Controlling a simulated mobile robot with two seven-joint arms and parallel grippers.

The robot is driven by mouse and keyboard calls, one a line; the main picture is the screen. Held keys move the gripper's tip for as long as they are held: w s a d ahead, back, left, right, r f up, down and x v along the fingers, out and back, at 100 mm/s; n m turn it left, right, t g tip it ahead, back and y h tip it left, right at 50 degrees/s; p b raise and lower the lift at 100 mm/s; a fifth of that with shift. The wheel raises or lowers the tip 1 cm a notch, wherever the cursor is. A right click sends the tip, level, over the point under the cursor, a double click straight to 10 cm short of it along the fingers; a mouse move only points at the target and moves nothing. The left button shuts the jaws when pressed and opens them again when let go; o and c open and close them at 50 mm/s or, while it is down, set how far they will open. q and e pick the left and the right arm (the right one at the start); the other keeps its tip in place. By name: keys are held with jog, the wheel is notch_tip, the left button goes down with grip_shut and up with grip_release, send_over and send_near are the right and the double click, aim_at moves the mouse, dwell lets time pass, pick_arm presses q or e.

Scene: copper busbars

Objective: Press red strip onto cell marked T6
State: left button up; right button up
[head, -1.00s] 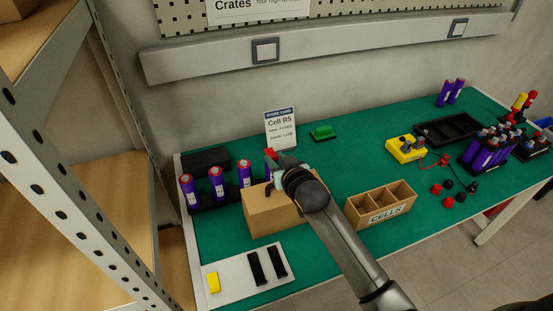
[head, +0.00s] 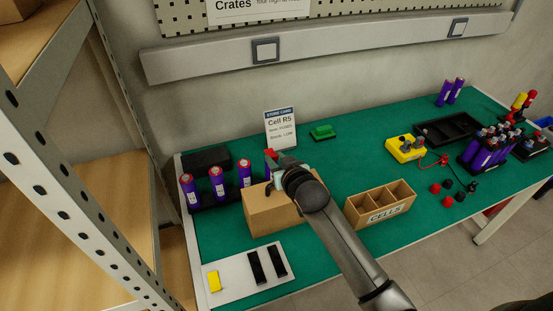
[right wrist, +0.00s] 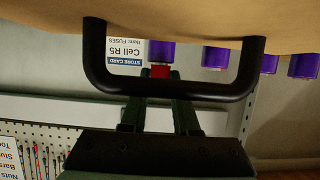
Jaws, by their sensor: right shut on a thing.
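A black rack (head: 205,208) at the left of the green table holds several upright purple cells (head: 217,190) with red tops. Their marks are too small to read, so I cannot tell which is T6. My right gripper (head: 275,160) is shut on a small red strip (head: 269,153) above the rack's right end. In the right wrist view the red strip (right wrist: 160,71) is at the end of a purple cell (right wrist: 160,52); I cannot tell whether they touch. A black handle (right wrist: 175,92) partly hides the fingers. My left gripper is not in view.
A brown box (head: 270,215) stands close in front of the rack, under my right arm. A white mat (head: 233,284) bears a yellow strip (head: 214,281) and two black strips. A wooden cells tray (head: 362,217) is to the right. A store card (head: 280,130) stands behind.

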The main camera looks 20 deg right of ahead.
jog(key=o, duration=0.9)
jog(key=v, duration=1.2)
jog(key=shift+s+p, duration=0.25)
jog(key=shift+p, duration=0.15)
jog(key=shift+c, duration=0.4)
